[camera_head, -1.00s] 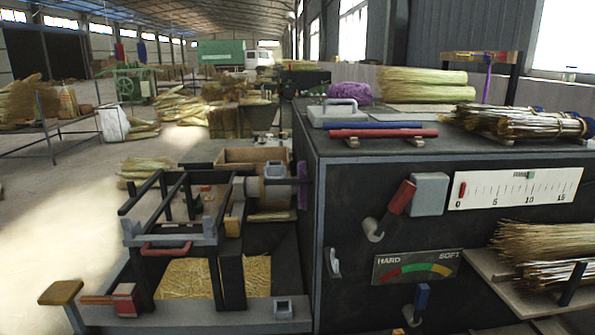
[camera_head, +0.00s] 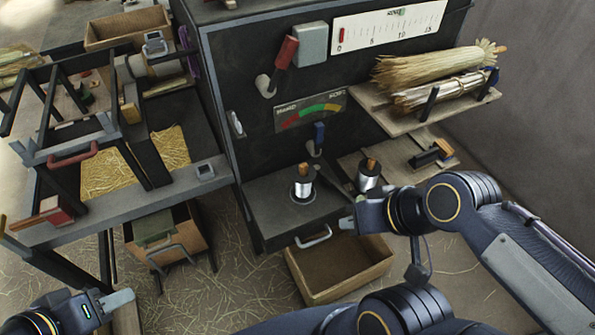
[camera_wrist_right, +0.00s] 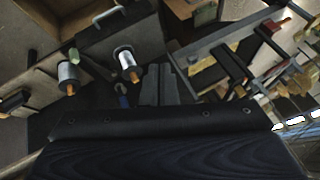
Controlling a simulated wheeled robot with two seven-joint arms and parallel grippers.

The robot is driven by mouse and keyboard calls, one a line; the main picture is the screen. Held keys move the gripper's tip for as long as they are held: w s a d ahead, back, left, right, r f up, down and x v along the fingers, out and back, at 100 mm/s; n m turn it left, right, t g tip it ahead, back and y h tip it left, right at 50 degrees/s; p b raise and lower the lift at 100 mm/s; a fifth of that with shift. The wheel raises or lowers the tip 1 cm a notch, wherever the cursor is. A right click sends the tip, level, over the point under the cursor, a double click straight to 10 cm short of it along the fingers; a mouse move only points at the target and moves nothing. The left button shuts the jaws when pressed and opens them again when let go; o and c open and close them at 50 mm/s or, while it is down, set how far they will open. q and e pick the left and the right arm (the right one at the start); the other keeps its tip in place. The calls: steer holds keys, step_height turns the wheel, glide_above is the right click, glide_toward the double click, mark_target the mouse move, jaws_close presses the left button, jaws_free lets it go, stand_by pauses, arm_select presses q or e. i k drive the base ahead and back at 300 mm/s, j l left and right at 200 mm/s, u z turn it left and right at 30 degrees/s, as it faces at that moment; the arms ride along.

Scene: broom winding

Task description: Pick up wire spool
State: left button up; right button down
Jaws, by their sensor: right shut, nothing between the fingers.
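One wire spool (camera_head: 303,187) with silvery wire, dark flanges and an orange-brown top stands upright on a dark ledge of the machine. A second similar spool (camera_head: 368,176) stands to its right by a wooden board. Both show in the right wrist view, the ledge spool (camera_wrist_right: 124,60) and the board spool (camera_wrist_right: 68,72). My right gripper (camera_head: 347,223) is shut and empty, in front of and below the spools in the head view, apart from both. Its fingers (camera_wrist_right: 160,85) also show in the wrist view. My left gripper (camera_head: 119,300) is at the lower left, far from the spools; its finger gap is unclear.
An open wooden box (camera_head: 338,266) stands below the ledge. A lever with a blue grip (camera_head: 319,135) hangs just behind the ledge spool. A shelf (camera_head: 430,112) with straw bundles juts out above right. A metal frame bench (camera_head: 120,206) stands left.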

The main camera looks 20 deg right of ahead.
mark_target(302, 191)
steer(key=i+j+z, duration=0.4)
steer(key=i+j, duration=0.4)
